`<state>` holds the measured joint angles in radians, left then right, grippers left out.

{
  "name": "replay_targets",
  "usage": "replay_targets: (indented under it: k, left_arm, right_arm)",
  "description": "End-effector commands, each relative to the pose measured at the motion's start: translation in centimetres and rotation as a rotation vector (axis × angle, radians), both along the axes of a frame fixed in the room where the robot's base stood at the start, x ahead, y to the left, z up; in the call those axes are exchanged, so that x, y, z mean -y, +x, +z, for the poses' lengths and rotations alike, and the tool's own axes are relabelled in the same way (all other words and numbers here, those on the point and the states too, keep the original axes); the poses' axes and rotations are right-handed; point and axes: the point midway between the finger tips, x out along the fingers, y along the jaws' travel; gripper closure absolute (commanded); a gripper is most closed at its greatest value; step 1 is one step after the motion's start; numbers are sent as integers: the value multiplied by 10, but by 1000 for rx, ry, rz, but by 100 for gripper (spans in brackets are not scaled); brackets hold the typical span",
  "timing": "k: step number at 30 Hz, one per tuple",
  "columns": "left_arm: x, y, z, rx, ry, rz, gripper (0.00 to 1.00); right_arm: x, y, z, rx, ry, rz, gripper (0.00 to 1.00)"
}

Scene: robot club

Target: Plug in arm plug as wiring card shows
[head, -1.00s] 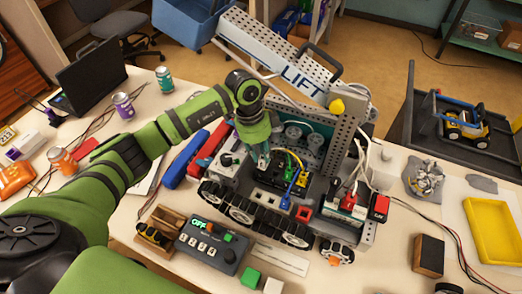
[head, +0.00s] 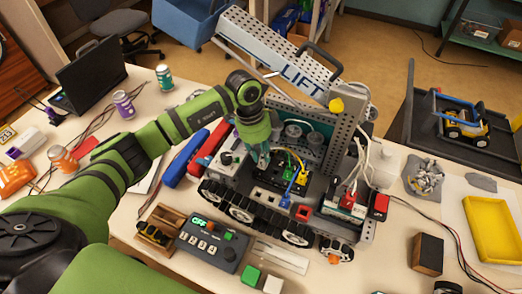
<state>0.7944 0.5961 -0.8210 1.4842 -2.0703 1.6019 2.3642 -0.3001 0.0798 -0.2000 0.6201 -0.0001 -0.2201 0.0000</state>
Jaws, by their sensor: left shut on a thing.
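The club robot stands on the table with its long grey arm marked LIFT (head: 300,82) raised over it. A black controller block (head: 268,187) sits in its chassis, with green, yellow and blue leads (head: 299,172) at its right side. My left gripper (head: 263,162) points down just above the back left of this block. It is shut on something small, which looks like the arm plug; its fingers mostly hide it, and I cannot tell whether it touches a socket. I cannot make out the wiring card for sure. My right gripper is out of view.
A control box with a lit display (head: 212,246) stands in front of the chassis. A red-topped battery (head: 346,204) with white cables sits at its right end. A blue tool (head: 185,158) lies at the left. A yellow tray (head: 492,232) is at the far right.

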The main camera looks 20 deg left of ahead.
Motion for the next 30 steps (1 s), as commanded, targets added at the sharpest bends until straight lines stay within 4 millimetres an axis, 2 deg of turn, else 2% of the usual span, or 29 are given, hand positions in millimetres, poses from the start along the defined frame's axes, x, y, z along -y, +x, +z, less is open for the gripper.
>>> replay_targets:
  k: [30]
  left_arm:
    - [0,-1,-8,-3,1,-1,100]
  right_arm:
    - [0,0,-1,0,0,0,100]
